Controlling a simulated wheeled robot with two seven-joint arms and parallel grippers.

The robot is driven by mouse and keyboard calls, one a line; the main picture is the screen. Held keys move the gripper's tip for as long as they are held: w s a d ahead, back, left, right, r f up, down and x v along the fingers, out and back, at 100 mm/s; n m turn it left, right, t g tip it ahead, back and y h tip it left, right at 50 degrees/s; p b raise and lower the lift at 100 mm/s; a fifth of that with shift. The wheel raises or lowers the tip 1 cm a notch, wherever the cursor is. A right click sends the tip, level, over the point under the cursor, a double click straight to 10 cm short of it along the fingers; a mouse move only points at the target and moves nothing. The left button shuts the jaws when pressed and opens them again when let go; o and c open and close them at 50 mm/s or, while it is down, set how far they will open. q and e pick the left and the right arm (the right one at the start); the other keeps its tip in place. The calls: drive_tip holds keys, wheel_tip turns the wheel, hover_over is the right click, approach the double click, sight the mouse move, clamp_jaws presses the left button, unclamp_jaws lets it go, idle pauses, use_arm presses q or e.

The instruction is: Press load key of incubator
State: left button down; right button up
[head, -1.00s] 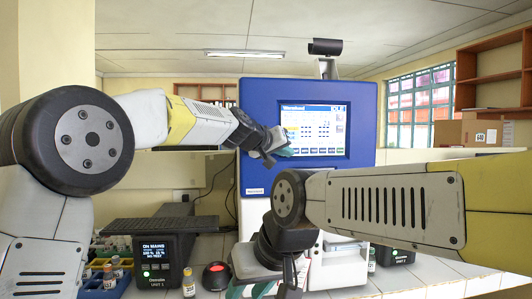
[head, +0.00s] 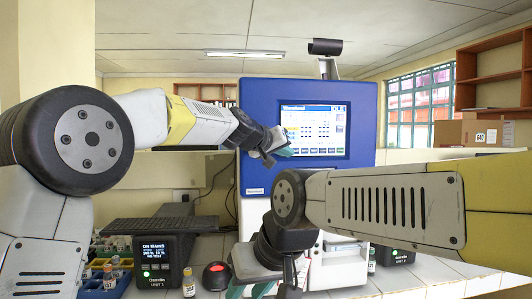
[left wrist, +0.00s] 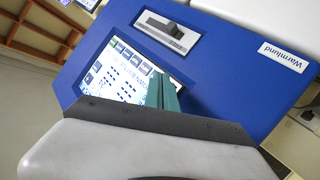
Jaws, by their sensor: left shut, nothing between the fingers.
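The blue incubator (head: 262,92) stands in the middle of the head view with a lit touch screen (head: 325,125). A row of small keys (head: 322,151) runs along the bottom of the screen; their labels are too small to read. My left gripper (head: 284,148) is shut and empty, its teal fingertips at the screen's lower left, covering part of it. In the left wrist view the teal fingers (left wrist: 162,93) overlap the screen (left wrist: 125,72); I cannot tell if they touch it. My right gripper (head: 250,288) is low at the bottom edge, partly cut off; its opening is unclear.
A black device with a display (head: 163,260), a rack of vials (head: 105,285) and a red-topped button (head: 216,275) are on the white bench at the left. A single vial (head: 188,284) stands by them. My right arm spans the lower right.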

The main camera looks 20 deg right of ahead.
use_arm(q)
drive_tip(key=shift+w, duration=0.15)
idle(0.6)
drive_tip(key=shift+w+d, duration=0.1)
drive_tip(key=shift+w, duration=0.15)
drive_tip(key=shift+w+d, duration=0.1)
drive_tip(key=shift+w, duration=0.25)
idle(0.6)
drive_tip(key=shift+s, duration=0.15)
drive_tip(key=shift+s+a, duration=0.2)
drive_tip(key=shift+s, duration=0.4)
drive_tip(key=shift+s+a, duration=0.2)
drive_tip(key=shift+s, duration=0.6)
drive_tip(key=shift+s+a, duration=0.15)
drive_tip(key=shift+s, duration=0.7)
drive_tip(key=shift+s+a, duration=0.2)
drive_tip(key=shift+s, duration=0.6)
